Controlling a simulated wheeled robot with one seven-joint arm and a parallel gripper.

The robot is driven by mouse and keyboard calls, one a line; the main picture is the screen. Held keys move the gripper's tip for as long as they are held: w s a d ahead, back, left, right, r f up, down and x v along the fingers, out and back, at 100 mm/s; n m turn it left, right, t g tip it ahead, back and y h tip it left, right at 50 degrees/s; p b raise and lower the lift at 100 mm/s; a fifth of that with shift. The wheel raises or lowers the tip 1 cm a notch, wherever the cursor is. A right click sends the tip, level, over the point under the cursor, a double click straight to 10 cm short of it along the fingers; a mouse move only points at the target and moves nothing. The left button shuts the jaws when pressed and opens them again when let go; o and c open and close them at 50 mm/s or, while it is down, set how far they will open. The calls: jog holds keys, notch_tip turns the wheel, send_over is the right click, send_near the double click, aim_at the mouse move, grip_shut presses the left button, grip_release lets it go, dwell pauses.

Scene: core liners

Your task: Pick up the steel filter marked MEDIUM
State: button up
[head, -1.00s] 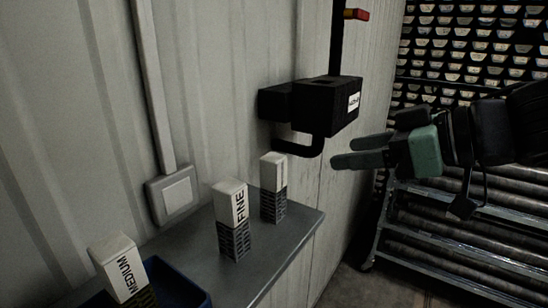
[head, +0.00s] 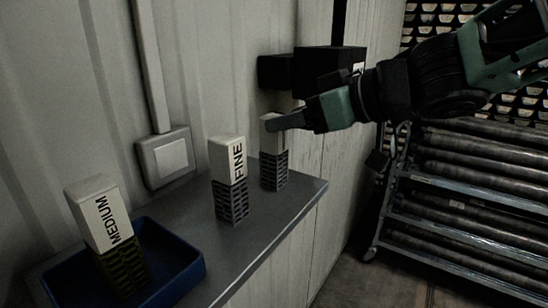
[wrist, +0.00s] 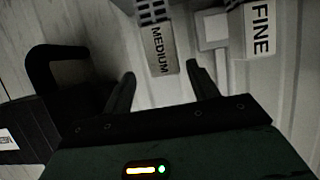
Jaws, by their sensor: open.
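A filter with a pale cap and grey, steel-looking mesh (head: 274,170) stands upright near the right end of the shelf. Its cap shows MEDIUM in the wrist view (wrist: 162,48). My gripper (head: 272,125) is open at the cap's height. In the wrist view the cap's end lies between the fingertips (wrist: 160,74); I cannot tell whether they touch it. In the head view the fingers cover part of the cap. Another filter marked MEDIUM (head: 104,219), with olive-brown mesh, stands tilted in a blue tray (head: 190,268) at the left.
A filter marked FINE (head: 229,163) with grey mesh stands left of my gripper; it also shows in the wrist view (wrist: 261,32). Pipe racks stand right.

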jog(key=x, duration=0.5)
jog(key=shift+a+r+b, duration=0.1)
jog(key=shift+a+b, duration=0.25)
jog(key=shift+a, duration=0.1)
jog(key=c, duration=1.1)
